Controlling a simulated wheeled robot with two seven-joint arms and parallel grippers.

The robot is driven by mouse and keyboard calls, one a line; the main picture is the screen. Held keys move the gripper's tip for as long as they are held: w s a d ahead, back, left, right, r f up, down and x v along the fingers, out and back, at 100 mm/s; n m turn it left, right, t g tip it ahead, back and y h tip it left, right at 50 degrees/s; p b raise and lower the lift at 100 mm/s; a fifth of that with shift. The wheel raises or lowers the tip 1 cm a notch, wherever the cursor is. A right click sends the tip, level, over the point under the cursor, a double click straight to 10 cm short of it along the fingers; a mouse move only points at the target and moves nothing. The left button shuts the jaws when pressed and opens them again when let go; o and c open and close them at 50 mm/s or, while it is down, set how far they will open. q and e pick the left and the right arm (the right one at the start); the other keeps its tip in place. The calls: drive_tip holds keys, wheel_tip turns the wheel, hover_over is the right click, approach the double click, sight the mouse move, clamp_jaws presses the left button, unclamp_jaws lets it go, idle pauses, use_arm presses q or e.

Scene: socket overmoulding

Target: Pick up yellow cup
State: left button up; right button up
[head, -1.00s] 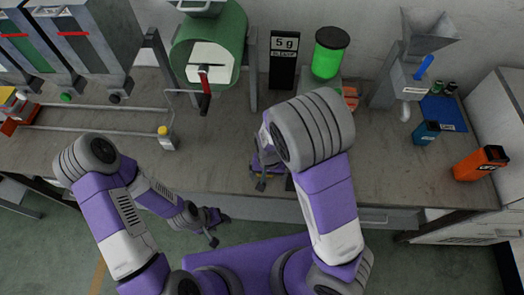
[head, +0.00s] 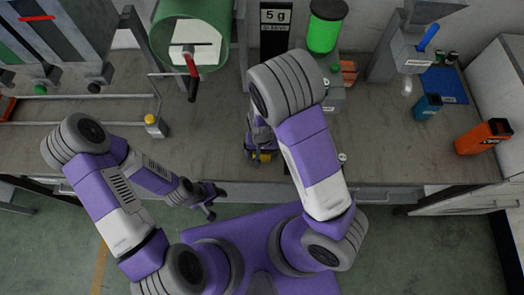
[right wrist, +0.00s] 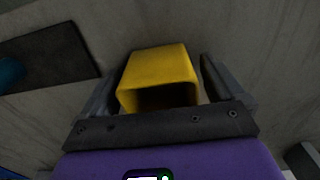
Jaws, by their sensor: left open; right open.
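The yellow cup (right wrist: 158,78) sits between the two fingers of my right gripper (right wrist: 160,68) in the right wrist view, its dark open mouth facing the camera. The right gripper is open, with a finger on each side of the cup and a gap visible on the right side. My left gripper (head: 209,206) is open and empty, hanging in front of the bench.
The front right bench is mostly clear.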

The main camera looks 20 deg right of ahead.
drive_tip(key=shift+c, duration=0.2)
drive_tip(key=c, duration=1)
drive_tip(key=shift+r, duration=0.15)
wheel_tip(320, 180, up, 10)
drive_tip(key=p, duration=0.3)
drive_tip(key=w+d+n, duration=0.1)
drive_tip(key=d, duration=0.1)
drive_tip(key=w+d+n+b, duration=0.1)
drive_tip(key=w+d, duration=0.1)
drive_tip(key=w+d+n+b, duration=0.1)
drive_tip(key=d, duration=0.2)
drive_tip(key=shift+w+d+f, duration=0.1)
drive_tip(key=shift+w+f, duration=0.15)
drive_tip(key=shift+f, duration=0.15)
